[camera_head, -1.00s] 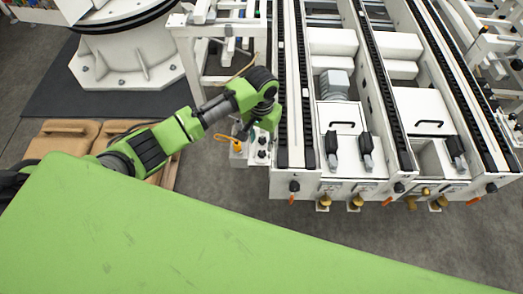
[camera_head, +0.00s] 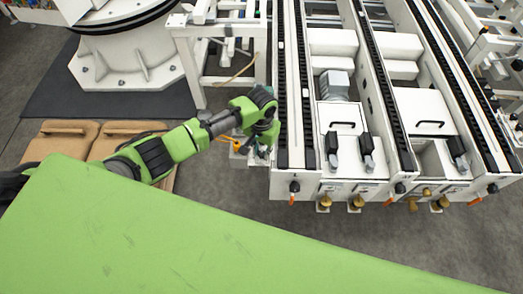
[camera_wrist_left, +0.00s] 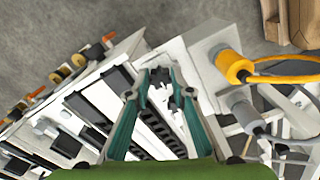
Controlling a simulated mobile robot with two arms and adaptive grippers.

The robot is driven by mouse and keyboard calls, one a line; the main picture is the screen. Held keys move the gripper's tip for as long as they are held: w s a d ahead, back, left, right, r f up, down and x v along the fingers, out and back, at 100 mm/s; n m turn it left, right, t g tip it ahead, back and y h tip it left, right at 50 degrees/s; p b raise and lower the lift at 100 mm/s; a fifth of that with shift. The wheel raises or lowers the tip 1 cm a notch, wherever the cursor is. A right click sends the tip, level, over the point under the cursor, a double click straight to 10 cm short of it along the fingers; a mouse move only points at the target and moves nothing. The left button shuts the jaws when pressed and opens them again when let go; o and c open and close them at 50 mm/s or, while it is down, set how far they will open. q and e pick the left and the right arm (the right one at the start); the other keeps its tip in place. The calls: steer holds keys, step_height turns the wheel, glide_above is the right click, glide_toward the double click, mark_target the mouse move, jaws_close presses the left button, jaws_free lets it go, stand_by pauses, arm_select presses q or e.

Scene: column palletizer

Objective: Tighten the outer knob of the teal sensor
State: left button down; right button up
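My left gripper (camera_wrist_left: 162,78) has two teal fingers, spread with a gap between their tips. Small dark knob-like parts (camera_wrist_left: 160,76) show between and just beyond the tips; I cannot tell whether the fingers touch them. In the head view the left gripper (camera_head: 263,151) points down at the small white unit beside the conveyor's front left corner. No teal sensor body can be told apart from the teal fingers; the gripper may hide it. My right gripper is not in view.
A yellow-orange plug with a cable (camera_wrist_left: 234,66) and a grey plug (camera_wrist_left: 241,108) stand close to the right of the fingers. The white conveyor frame (camera_head: 310,187) lies right of the arm. Brown cartons (camera_head: 60,140) lie at left. Grey floor is clear in front.

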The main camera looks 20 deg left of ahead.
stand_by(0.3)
arm_select(q)
steer(key=m+p, duration=0.1)
steer(key=m, duration=0.2)
steer(key=shift+r+p, duration=0.1)
steer(key=shift+p, duration=0.2)
steer(key=m+p, duration=0.1)
steer(key=m, duration=0.3)
steer(key=shift+m, duration=0.3)
steer(key=m, duration=0.5)
steer(key=shift+w+a+p, duration=0.1)
steer(key=shift+w+p, duration=0.05)
steer(key=shift+p, duration=0.15)
steer(key=m, duration=0.4)
steer(key=shift+m, duration=0.5)
